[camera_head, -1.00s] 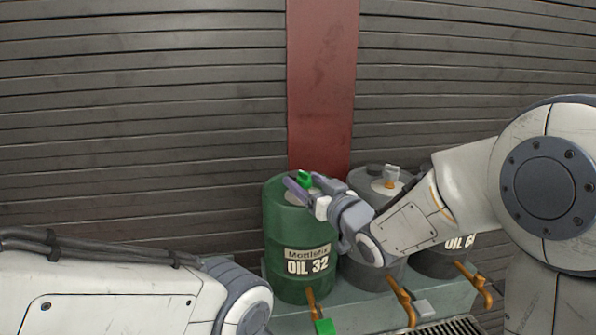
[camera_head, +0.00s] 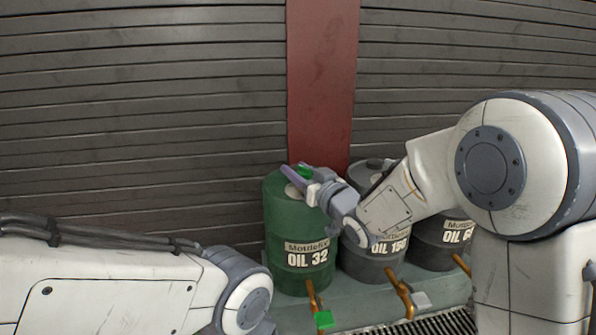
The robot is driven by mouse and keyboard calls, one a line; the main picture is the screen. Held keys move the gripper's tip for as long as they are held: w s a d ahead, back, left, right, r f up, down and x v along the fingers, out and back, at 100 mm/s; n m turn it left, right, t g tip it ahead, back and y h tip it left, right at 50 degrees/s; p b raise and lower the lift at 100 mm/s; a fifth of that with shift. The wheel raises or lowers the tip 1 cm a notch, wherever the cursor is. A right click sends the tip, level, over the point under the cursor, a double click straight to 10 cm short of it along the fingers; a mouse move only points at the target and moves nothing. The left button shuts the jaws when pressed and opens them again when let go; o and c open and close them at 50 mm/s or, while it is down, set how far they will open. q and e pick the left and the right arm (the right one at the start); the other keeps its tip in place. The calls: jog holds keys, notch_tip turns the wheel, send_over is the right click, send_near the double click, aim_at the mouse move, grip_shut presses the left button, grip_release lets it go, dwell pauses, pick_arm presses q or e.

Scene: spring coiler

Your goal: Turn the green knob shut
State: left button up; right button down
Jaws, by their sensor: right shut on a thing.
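A green knob (camera_head: 306,171) sits on top of the green drum (camera_head: 283,225) labelled OIL 32. My right gripper (camera_head: 301,174) reaches in from the right and is shut on this knob, with its fingers at the drum's top; the fingers partly hide the knob, so its exact angle is hard to tell. A second green piece, a tap handle (camera_head: 323,319), shows on the brown tap below the same drum. My left arm is at the lower left, and its gripper is out of view.
A grey drum (camera_head: 370,266) labelled OIL 150 and a dark drum (camera_head: 437,257) stand to the right, partly behind my right arm. Brown taps (camera_head: 399,287) stick out in front of the drums. A ribbed wall (camera_head: 140,100) and a red post (camera_head: 322,80) stand behind.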

aim_at(310, 178)
jog(key=shift+n+g+y, duration=0.4)
jog(key=shift+n+y, duration=0.2)
jog(key=shift+s+a+r+n+g+y+p, duration=0.15)
jog(key=shift+n+g+y+p, duration=0.2)
jog(key=shift+n+g+y, duration=0.3)
jog(key=shift+a+n+g+y, duration=0.1)
jog(key=shift+n+g+y, duration=0.15)
jog(key=shift+y, duration=0.2)
jog(key=shift+s, duration=0.1)
jog(key=shift+c, duration=2.3)
grip_release()
jog(key=b+v, duration=0.3)
jog(key=v, duration=0.6)
jog(key=shift+s+d, duration=0.2)
jog(key=shift+d, duration=0.1)
jog(key=shift+s+d, duration=0.25)
jog(key=shift+s, duration=0.05)
